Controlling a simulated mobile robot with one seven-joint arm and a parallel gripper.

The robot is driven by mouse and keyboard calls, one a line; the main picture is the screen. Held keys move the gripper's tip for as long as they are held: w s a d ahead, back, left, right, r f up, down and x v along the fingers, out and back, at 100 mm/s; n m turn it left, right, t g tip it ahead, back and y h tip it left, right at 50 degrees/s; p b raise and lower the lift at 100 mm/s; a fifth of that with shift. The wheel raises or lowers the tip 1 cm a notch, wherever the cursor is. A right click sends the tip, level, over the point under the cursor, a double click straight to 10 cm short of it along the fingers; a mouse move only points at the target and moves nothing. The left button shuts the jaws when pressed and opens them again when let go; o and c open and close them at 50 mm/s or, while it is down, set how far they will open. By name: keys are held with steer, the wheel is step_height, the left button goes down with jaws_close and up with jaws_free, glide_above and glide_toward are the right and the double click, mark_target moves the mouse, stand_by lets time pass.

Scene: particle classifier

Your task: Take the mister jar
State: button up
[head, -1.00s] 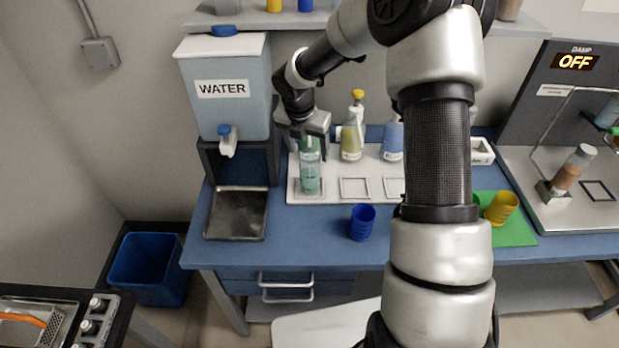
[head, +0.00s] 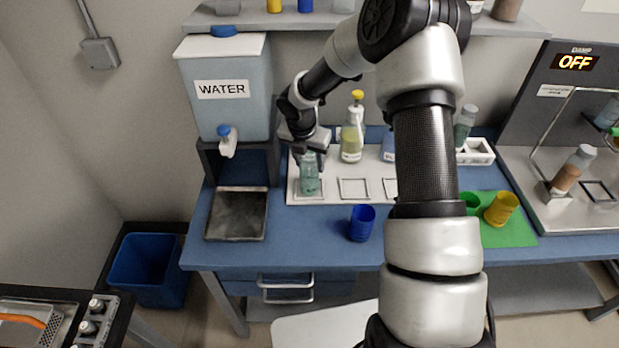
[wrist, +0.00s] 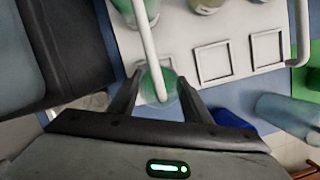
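The mister jar, which I take to be the teal green labelled jar (head: 310,181), stands upright at the left end of a white tray (head: 332,194), in its leftmost square frame. My gripper (head: 312,156) is over its upper part, pointing down and hiding the top. In the wrist view the round jar (wrist: 170,82) lies between the two open fingers (wrist: 161,82). A small gap seems to show at the right finger; contact at the left is unclear. A white bar crosses in front of the jar there.
A yellow-capped bottle (head: 352,140) and a blue bottle (head: 388,147) stand behind on the tray. The water tank (head: 224,105) is close left. A blue cup (head: 362,222) stands in front. A shelf (head: 270,20) hangs above.

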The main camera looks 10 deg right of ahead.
jaws_close()
steer(key=shift+r, duration=0.2)
